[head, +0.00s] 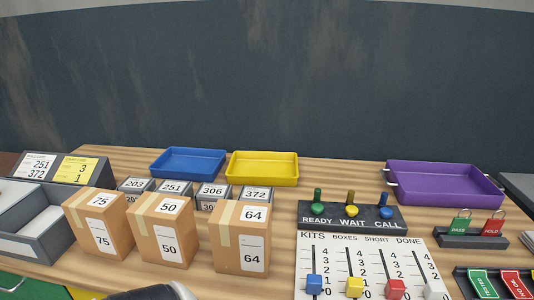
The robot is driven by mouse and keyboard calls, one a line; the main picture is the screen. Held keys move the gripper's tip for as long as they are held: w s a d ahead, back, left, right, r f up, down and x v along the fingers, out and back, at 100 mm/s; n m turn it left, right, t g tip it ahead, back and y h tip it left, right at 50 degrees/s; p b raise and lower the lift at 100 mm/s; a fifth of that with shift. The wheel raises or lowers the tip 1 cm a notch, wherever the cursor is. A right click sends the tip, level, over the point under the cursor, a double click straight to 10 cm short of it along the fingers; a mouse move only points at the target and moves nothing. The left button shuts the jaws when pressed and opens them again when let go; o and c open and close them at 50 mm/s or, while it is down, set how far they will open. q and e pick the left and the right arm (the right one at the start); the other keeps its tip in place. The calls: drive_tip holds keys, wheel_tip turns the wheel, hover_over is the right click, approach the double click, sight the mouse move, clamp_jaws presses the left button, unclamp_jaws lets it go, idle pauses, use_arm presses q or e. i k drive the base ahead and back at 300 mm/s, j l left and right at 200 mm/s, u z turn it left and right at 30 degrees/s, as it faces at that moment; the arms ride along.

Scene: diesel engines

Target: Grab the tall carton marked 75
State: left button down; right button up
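The tall carton marked 75 (105,232) is a brown cardboard box with tape and white labels reading 75 on its top and front. It stands upright on the wooden table at the left, beside the grey tray. The carton marked 50 (164,232) stands just to its right, and the carton marked 64 (240,240) is further right. No gripper fingers show in this view. A dark and white rounded shape at the bottom edge is cut off, and I cannot tell what part it is.
A grey divided tray (50,240) sits close left of the cartons. Small numbered grey boxes (212,191) stand behind them. Blue (188,163) and yellow (262,168) trays lie further back. A slider board (365,262) is at right, and a purple tray (444,184) stands beyond it.

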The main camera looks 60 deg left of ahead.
sight(98, 219)
drive_tip(key=u, duration=0.45)
drive_tip(key=k+j+u, duration=0.1)
drive_tip(key=u, duration=0.3)
drive_tip(key=k+u, duration=0.1)
drive_tip(key=u, duration=0.35)
drive_tip(key=j+u, duration=0.15)
drive_tip(key=u, duration=0.25)
drive_tip(key=j+u, duration=0.1)
drive_tip(key=u, duration=0.35)
drive_tip(key=k, duration=0.05)
